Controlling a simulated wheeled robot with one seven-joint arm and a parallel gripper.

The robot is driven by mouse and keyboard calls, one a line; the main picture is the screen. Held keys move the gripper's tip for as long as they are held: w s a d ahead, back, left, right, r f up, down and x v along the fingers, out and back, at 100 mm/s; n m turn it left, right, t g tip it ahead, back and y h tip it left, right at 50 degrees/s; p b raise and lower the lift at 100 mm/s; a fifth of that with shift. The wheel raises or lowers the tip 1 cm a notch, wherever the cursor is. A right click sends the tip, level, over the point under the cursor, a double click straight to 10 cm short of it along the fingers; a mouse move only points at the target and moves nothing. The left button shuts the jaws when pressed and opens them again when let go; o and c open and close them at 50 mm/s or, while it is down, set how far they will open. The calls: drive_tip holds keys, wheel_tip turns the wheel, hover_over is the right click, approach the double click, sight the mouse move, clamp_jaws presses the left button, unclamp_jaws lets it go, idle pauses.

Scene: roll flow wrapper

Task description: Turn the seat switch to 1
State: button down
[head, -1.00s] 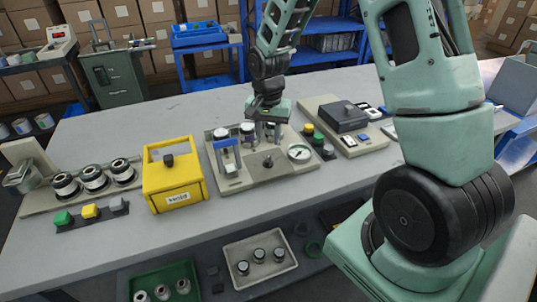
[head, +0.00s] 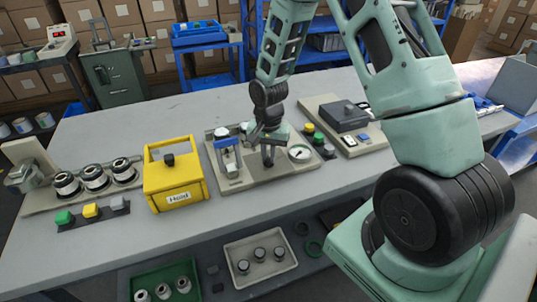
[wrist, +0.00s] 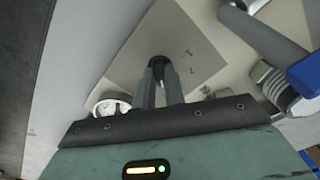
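The seat switch, a small black knob (wrist: 158,62), sits on a beige panel (head: 236,182) on the bench. Small dark marks stand beside it on the plate in the wrist view, too small to read surely. My gripper (head: 268,160) points down over the panel and hides the knob in the head view. In the wrist view my gripper's two fingers (wrist: 160,76) stand close together on either side of the knob, with their tips at it. I cannot tell whether they press on it.
On the same panel, a white gauge (head: 299,153) is right of my gripper and a blue-handled clamp (head: 228,142) is left. A yellow box (head: 174,185) stands further left.

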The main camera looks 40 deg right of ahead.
drive_tip(key=shift+n, duration=0.4)
drive_tip(key=n+p, duration=0.1)
drive_tip(key=n, duration=0.3)
drive_tip(key=shift+r+n, duration=0.1)
drive_tip(key=shift+n, duration=0.2)
drive_tip(key=n+p, duration=0.2)
drive_tip(key=n, duration=0.4)
drive_tip(key=shift+n, duration=0.3)
drive_tip(key=n+p, duration=0.1)
drive_tip(key=n, duration=0.3)
drive_tip(key=shift+p, duration=0.3)
drive_tip(key=shift+n+p, duration=0.75)
drive_tip(key=shift+n, duration=1.65)
drive_tip(key=c, duration=1.5)
unclamp_jaws()
drive_tip(key=shift+o, duration=0.2)
